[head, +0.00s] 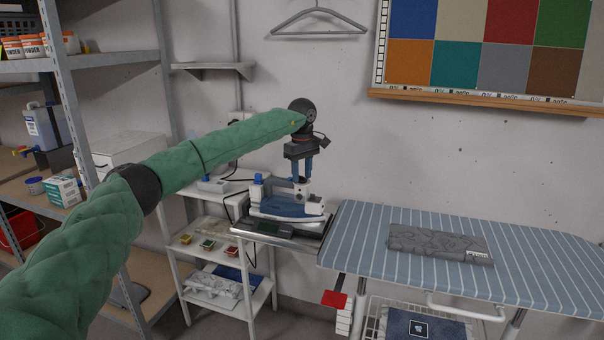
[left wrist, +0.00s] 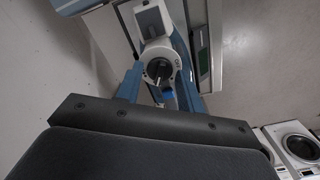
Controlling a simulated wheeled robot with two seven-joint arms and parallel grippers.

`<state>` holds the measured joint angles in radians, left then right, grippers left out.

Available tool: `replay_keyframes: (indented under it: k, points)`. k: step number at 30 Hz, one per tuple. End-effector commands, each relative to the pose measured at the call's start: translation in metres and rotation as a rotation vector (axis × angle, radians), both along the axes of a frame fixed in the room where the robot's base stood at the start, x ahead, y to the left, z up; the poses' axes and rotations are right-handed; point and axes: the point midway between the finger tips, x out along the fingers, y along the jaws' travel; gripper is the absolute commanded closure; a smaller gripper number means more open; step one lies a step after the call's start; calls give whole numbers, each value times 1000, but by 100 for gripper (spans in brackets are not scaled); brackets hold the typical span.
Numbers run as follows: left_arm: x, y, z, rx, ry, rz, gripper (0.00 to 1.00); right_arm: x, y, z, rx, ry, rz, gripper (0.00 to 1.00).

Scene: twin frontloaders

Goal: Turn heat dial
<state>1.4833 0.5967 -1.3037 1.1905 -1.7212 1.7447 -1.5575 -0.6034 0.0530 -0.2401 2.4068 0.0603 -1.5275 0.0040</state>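The steam iron (head: 285,207), white, grey and blue, rests on its stand (head: 283,229) left of the ironing board. In the left wrist view the round heat dial (left wrist: 160,70) has a pale ring and a dark centre. My left gripper (head: 301,176) points down over the iron. Its blue fingers stand apart on either side of the dial, and it also shows in the left wrist view (left wrist: 160,80). I cannot tell whether the fingers touch the dial. My right gripper is not in view.
The striped ironing board (head: 360,237) holds a folded grey cloth (head: 440,243). A white shelf cart (head: 247,306) stands below left of the iron. A metal shelving unit (head: 80,130) fills the left side. A small wall shelf (head: 213,67) juts out behind my arm.

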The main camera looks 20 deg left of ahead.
Motion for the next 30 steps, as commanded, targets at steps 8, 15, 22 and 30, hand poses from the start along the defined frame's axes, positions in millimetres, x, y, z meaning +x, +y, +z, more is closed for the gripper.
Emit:
replay_keyframes:
  k: [8, 15, 22, 30]
  points:
    - [0, 0, 2, 0, 0, 0, 62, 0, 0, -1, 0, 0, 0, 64]
    - [0, -1, 25, -1, -2, 0, 62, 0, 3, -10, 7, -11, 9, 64]
    - [1, 0, 60, 0, -2, 0, 62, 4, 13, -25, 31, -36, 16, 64]
    - [0, 0, 78, -1, 1, 0, 62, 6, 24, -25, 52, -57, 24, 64]
